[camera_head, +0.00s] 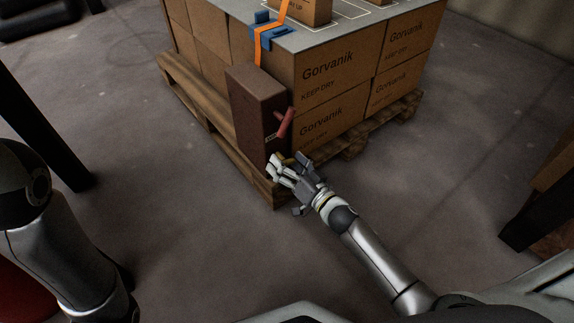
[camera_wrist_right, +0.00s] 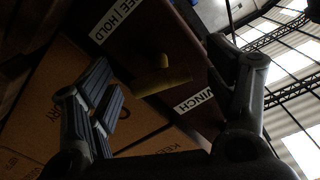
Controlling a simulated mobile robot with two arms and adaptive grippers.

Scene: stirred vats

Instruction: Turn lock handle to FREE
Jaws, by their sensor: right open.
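A dark brown winch box (camera_head: 257,112) stands upright at the near corner of the pallet load, with a red handle (camera_head: 285,123) on its right face. Low on that face is a small yellow lock handle (camera_head: 286,160), partly hidden by my right gripper (camera_head: 289,167). In the right wrist view the yellow lock handle (camera_wrist_right: 164,82) lies between my open, empty fingers, apart from both. A white label reading "FREE HOLD" (camera_wrist_right: 117,20), its first letters partly cut off, is above it, and a "WINCH" label (camera_wrist_right: 195,100) is beside it. My left gripper is out of view.
Stacked cardboard boxes (camera_head: 330,75) stand on a wooden pallet (camera_head: 262,185) behind my right gripper. An orange strap (camera_head: 262,38) runs over a blue edge piece (camera_head: 270,32). A dark post (camera_head: 45,130) is at left. The floor in front is clear.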

